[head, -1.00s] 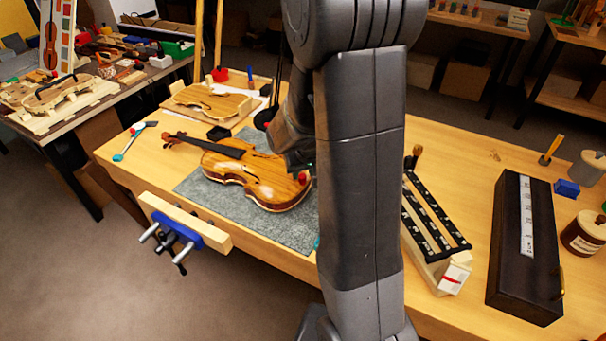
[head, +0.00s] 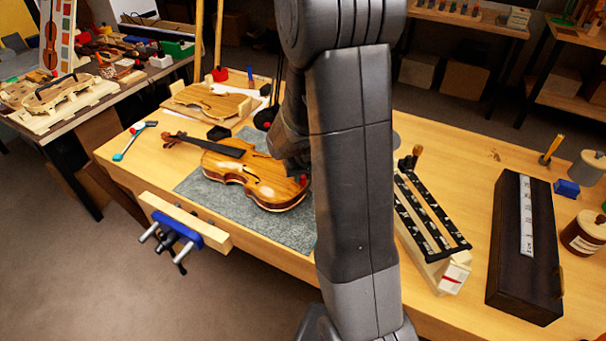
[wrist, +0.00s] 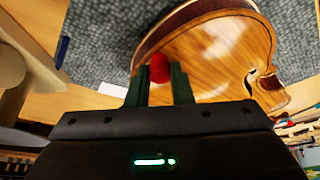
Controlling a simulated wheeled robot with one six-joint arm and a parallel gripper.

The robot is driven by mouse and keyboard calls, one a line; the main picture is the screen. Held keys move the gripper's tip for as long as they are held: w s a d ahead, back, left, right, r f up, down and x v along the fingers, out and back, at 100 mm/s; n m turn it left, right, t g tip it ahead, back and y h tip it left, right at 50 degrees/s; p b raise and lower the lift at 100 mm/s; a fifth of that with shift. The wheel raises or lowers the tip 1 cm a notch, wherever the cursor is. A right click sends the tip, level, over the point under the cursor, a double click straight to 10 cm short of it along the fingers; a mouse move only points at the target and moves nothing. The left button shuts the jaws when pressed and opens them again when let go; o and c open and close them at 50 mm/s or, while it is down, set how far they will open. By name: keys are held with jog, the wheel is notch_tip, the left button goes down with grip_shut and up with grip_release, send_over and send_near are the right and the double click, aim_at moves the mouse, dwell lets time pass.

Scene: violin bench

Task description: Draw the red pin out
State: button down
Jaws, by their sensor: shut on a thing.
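The red pin (wrist: 159,68) shows as a rounded red head between the two fingers of my gripper (wrist: 159,82) in the wrist view. My gripper is shut on it, at the edge of the violin's body. In the head view the red pin (head: 304,179) is a small red spot at the violin's lower right end. The violin (head: 250,172) lies flat on a grey mat (head: 213,195), and its body also shows in the wrist view (wrist: 215,55). In the head view my arm hides the gripper's fingertips. I cannot tell how deep the pin sits.
A blue vise (head: 177,230) is fixed to the bench's front edge. A violin plate (head: 212,103) lies behind the violin. Right of my arm stand a rack with black strips (head: 432,215) and a long black case (head: 525,245).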

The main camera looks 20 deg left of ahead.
aim_at(303, 177)
jog(key=shift+r+p, duration=0.4)
jog(key=shift+r, duration=0.4)
dwell(1.1)
jog(key=shift+r+p, duration=0.85)
jog(key=shift+r, duration=0.65)
jog(key=shift+r, duration=0.1)
notch_tip(303, 177, up, 7)
jog(key=p, duration=0.4)
